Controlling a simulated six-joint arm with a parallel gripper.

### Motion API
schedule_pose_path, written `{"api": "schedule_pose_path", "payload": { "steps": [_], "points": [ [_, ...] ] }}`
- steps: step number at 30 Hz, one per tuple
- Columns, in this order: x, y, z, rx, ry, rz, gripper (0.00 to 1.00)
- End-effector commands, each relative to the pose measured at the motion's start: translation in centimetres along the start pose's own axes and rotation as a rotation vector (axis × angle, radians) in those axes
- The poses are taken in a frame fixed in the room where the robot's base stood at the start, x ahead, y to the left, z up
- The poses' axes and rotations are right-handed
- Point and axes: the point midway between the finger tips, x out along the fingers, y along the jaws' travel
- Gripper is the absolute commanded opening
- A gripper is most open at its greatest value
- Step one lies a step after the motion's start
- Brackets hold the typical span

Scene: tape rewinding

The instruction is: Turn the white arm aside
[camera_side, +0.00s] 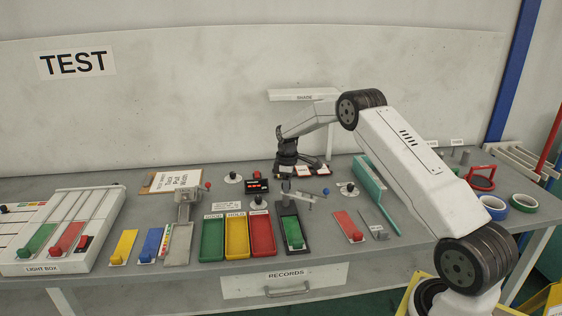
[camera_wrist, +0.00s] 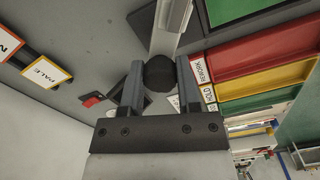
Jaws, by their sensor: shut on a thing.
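The white arm (camera_side: 303,197) is a pale bar above the dark tray with the green slider, in the middle of the table. In the wrist view the white arm (camera_wrist: 168,32) runs up out of the picture, and a black round knob (camera_wrist: 160,73) sits at its near end. My gripper (camera_wrist: 159,75) has one finger on each side of this knob and is shut on it. In the side view my gripper (camera_side: 287,172) reaches down at the bar's left end, and its fingertips are hard to make out.
The dark tray (camera_side: 292,215) with the green slider (camera_side: 294,232) lies in front. Green (camera_side: 212,240), yellow (camera_side: 236,238) and red (camera_side: 261,236) bins stand to its left. A red slider plate (camera_side: 348,226) and a teal upright panel (camera_side: 369,178) are to the right.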

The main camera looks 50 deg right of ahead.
Motion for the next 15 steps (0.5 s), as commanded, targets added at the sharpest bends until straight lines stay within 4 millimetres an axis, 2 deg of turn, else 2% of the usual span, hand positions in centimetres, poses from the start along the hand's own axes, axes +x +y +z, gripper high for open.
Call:
{"api": "schedule_pose_path", "payload": {
  "steps": [15],
  "points": [
    [-0.21, 0.22, -0.2, -0.487, 0.004, 0.005, 0.0]
  ]
}}
